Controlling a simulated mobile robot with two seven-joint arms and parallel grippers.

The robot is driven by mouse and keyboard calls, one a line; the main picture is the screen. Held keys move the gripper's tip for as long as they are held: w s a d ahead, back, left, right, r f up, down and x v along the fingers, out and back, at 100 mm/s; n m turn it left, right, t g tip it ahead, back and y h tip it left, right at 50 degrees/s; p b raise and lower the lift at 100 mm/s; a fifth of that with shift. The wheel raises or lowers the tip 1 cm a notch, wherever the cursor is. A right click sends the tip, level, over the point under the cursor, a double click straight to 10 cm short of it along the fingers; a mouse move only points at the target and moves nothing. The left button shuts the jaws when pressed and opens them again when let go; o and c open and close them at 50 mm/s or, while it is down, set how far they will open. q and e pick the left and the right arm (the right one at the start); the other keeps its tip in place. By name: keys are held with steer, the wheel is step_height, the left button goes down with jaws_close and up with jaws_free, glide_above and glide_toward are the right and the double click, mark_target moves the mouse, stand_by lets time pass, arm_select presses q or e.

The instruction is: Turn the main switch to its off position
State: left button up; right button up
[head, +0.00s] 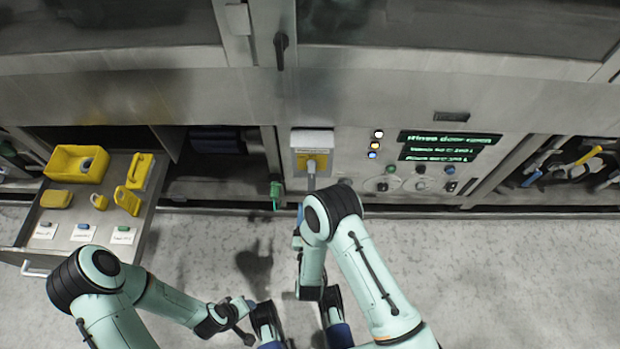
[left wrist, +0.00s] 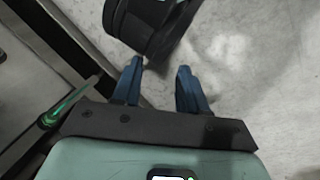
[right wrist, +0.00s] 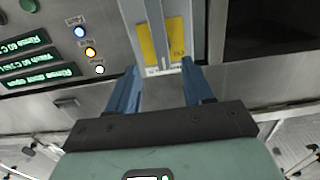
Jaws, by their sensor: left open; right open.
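The main switch is a pale box with a yellow plate (head: 318,161) on the machine front. Its grey lever (head: 311,181) points down in the head view. In the right wrist view the switch is upside down, with its yellow plate (right wrist: 176,40) and lever (right wrist: 155,25) ahead of the fingers. My right gripper (right wrist: 158,66) is open, its fingers either side of the lever's line; I cannot tell whether they touch it. My right arm hides most of it in the head view. My left gripper (left wrist: 160,65) is open and empty above the floor, away from the switch.
Indicator lamps (head: 375,145), green displays (head: 440,148) and knobs lie right of the switch. A green handle (head: 276,190) sits left of it. An open drawer (head: 75,255) with yellow items juts out at left. An open tool bay (head: 560,185) is at right.

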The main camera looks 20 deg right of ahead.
mark_target(312, 182)
steer(key=b+x, duration=0.4)
steer(key=x, duration=0.2)
steer(key=shift+w+d+f+b, duration=0.1)
steer(key=shift+d+f+b, duration=0.1)
steer(key=shift+b, duration=0.15)
steer(key=x, duration=0.3)
steer(key=shift+w+r+b, duration=0.1)
steer(key=shift+w+b, duration=0.25)
steer(key=shift+w, duration=0.6)
arm_select(q)
steer(key=a+f, duration=0.3)
steer(key=f, duration=0.5)
steer(key=shift+s+a+n+g+y, duration=0.15)
steer(key=shift+s+n+g+y, duration=0.15)
steer(key=shift+y, duration=0.1)
steer(key=shift+f, duration=0.1)
arm_select(e)
steer(key=shift+d, duration=0.1)
jaws_close()
